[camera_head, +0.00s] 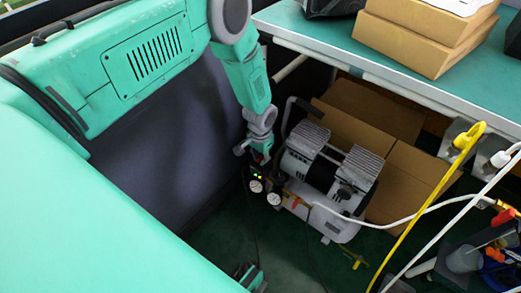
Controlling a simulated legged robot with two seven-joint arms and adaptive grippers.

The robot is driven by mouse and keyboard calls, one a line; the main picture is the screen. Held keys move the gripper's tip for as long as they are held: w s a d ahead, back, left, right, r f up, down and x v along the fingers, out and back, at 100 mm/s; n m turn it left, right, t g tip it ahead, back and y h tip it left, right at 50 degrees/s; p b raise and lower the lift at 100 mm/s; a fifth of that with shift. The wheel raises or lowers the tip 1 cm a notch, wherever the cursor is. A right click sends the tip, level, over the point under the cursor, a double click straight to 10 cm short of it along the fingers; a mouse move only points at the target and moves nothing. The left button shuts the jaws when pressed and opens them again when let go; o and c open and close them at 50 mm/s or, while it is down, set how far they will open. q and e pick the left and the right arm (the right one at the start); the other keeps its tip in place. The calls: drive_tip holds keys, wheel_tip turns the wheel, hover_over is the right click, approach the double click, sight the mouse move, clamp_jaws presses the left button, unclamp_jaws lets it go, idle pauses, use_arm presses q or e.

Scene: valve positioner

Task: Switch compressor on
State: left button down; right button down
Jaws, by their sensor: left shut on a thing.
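The compressor (325,172) stands on the dark green floor under the bench. It has a silver and black twin-head motor, a carry handle and two round white-faced gauges (256,186) at its left end. My left gripper (259,156) reaches down from above to that left end, just above the gauges. The fingers hide most of this part. Small green-yellow lights show just below the fingers.
A teal-topped bench (420,85) overhangs the compressor and carries cardboard boxes (425,35). More cardboard (400,180) lies behind the compressor. A yellow hose (432,205) and white hoses cross at the right. Dark floor is open in front.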

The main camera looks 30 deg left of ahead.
sight(260, 157)
use_arm(q)
drive_tip(key=shift+w+r, duration=0.1)
drive_tip(key=shift+w, duration=0.05)
drive_tip(key=c, duration=1.6)
unclamp_jaws()
drive_tip(key=shift+c, duration=0.2)
wheel_tip(260, 157, up, 12)
